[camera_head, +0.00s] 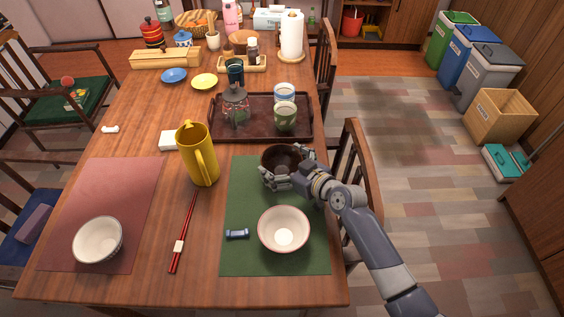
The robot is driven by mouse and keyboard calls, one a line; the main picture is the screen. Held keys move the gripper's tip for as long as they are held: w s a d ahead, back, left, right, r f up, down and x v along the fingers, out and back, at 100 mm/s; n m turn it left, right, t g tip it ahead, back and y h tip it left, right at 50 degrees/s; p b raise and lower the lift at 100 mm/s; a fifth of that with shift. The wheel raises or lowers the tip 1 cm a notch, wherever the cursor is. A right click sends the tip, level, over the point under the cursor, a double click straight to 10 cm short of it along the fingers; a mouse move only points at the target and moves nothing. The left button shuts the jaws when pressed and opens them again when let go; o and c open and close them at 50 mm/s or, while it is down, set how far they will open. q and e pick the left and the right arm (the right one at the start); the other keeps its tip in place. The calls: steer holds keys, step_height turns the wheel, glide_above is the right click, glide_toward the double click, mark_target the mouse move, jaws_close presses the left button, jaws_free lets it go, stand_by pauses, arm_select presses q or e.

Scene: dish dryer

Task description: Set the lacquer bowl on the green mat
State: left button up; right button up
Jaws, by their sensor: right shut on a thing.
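The lacquer bowl (277,158) is dark brown and sits at the far right part of the green mat (241,261); whether it touches the mat or hangs just above it I cannot tell. My right gripper (275,180) is shut on the bowl's near right side, and its fingers hide part of the bowl. A white bowl with a reddish rim (284,229) stands on the near part of the green mat. A small blue-grey chopstick rest (237,234) lies to its left. My left gripper is not in view.
A yellow pitcher (198,157) stands left of the green mat, with red chopsticks (184,230) nearer. A dark tray (221,127) with cups and a glass jar lies just beyond the mat. A red mat (142,190) holds another white bowl (98,240). A chair (357,160) stands at right.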

steer(key=o, duration=0.7)
steer(key=shift+r, duration=0.2)
steer(key=shift+s+d, duration=0.2)
steer(key=shift+d, duration=0.05)
steer(key=v, duration=1)
steer(key=shift+p, duration=0.35)
steer(key=shift+s+d+r, duration=0.25)
steer(key=shift+s+d, duration=0.15)
steer(key=shift+s, duration=0.1)
